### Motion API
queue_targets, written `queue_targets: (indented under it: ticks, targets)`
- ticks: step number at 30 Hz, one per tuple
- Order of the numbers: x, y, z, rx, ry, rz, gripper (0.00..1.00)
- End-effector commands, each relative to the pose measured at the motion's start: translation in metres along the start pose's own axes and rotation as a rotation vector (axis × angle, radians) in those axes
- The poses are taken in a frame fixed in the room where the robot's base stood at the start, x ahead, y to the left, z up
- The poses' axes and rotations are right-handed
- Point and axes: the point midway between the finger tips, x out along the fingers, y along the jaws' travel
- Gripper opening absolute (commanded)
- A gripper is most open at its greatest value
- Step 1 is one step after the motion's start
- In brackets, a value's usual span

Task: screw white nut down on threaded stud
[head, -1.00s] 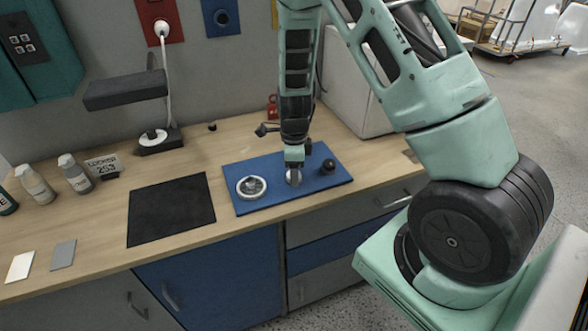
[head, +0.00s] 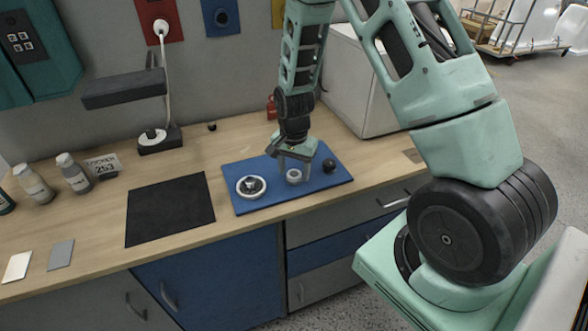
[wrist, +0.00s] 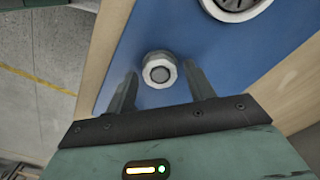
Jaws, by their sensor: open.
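The white nut (head: 293,176) stands on the blue board. In the wrist view the nut (wrist: 159,71) sits around the grey end of the threaded stud (wrist: 159,73); the rest of the stud is hidden. My gripper (head: 294,172) points down at the nut, its body tilted in the head view. In the wrist view my gripper (wrist: 160,82) is open, with one finger on each side of the nut and visible gaps between. How far down the nut sits on the stud cannot be told.
The blue board (head: 250,209) also carries a white-rimmed round part (head: 240,190) at left and a black knob (head: 329,166) at right. A black mat (head: 170,210) lies left of the board. A pale box (head: 356,85) stands behind, right. Bottles (head: 72,172) stand far left.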

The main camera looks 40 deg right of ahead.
Motion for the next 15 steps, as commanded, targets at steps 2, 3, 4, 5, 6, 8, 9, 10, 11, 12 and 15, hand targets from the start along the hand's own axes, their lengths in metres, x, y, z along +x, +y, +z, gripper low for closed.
queue_targets:
  ticks: [2, 3, 4, 5, 6, 8, 9, 10, 11, 12, 15]
  targets:
    - [-0.0001, 0.0, -0.0001, -0.006, 0.0, 0.0, 0.54]
    - [-0.0001, 0.0, -0.0001, -0.005, 0.0, 0.0, 0.54]
    - [-0.0001, 0.0, -0.0001, -0.004, 0.0, 0.0, 0.54]
    - [-0.0001, 0.0, -0.0001, -0.004, 0.0, 0.0, 0.54]
    - [-0.0001, 0.0, -0.0001, -0.003, 0.0, 0.0, 0.48]
    - [-0.0001, 0.0, -0.0002, -0.002, 0.0, 0.0, 0.31]
    - [-0.0001, 0.0, -0.0002, -0.002, 0.0, 0.0, 0.2]
    - [-0.0001, 0.0, -0.0002, -0.002, 0.0, 0.0, 0.12]
    - [-0.0001, 0.0, -0.0002, -0.001, 0.0, 0.0, 0.12]
    - [-0.0001, 0.0001, -0.0002, -0.001, 0.0, 0.0, 0.11]
    - [-0.0006, 0.0, -0.0001, 0.029, 0.0, 0.0, 0.08]
